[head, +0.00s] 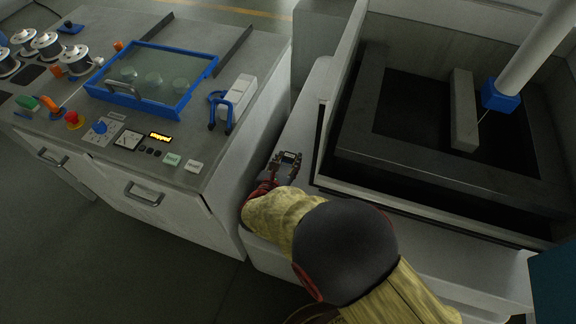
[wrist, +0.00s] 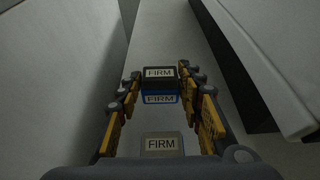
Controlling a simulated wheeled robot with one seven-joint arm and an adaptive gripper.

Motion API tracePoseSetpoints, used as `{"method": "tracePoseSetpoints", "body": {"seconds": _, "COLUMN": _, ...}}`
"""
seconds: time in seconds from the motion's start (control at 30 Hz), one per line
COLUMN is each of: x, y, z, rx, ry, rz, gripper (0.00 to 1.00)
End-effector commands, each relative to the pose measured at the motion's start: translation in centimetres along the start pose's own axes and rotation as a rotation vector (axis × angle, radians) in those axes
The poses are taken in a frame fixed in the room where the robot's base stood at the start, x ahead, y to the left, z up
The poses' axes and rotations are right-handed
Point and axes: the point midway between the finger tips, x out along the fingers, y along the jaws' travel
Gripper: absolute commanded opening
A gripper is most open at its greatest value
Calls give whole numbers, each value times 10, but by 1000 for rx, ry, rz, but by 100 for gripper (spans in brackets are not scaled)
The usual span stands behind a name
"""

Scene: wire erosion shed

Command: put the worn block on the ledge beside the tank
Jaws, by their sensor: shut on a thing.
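My gripper (head: 284,163) is over the pale ledge (head: 304,118) beside the tank (head: 322,150). In the wrist view my gripper (wrist: 160,80) is shut on a small dark block (wrist: 160,73) with a pale label reading FIRM. The block also shows as a small dark shape in the head view (head: 291,157). Below it in the wrist view are a blue FIRM face and a grey FIRM face; I cannot tell whether these are separate pieces. The ledge (wrist: 165,30) runs ahead beyond the fingertips. I cannot tell whether the block touches it.
A grey console (head: 225,140) stands left, with a blue-framed tray (head: 150,108), a blue clamp-like item (head: 222,112), knobs and spools. In the tank lies a long grey bar (head: 464,110), near a white tube (head: 540,50) with a blue end. The ledge ahead looks clear.

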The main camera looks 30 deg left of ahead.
Motion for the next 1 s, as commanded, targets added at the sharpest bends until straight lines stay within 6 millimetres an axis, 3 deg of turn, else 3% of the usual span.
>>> {"method": "tracePoseSetpoints", "body": {"seconds": 0.17, "x": 10, "y": 0, "z": -24, "rx": -2, "ry": 0, "rz": 0, "gripper": 12}}
{"method": "tracePoseSetpoints", "body": {"seconds": 0.57, "x": 11, "y": 0, "z": -26, "rx": 0, "ry": -1, "rz": 0, "gripper": 12}}
{"method": "tracePoseSetpoints", "body": {"seconds": 0.6, "x": 11, "y": 0, "z": -26, "rx": -1, "ry": 0, "rz": 0, "gripper": 38}}
{"method": "tracePoseSetpoints", "body": {"seconds": 0.9, "x": 10, "y": 0, "z": -26, "rx": -1, "ry": 0, "rz": 0, "gripper": 55}}
{"method": "tracePoseSetpoints", "body": {"seconds": 1.0, "x": 10, "y": 0, "z": -26, "rx": -1, "ry": 0, "rz": 0, "gripper": 55}}
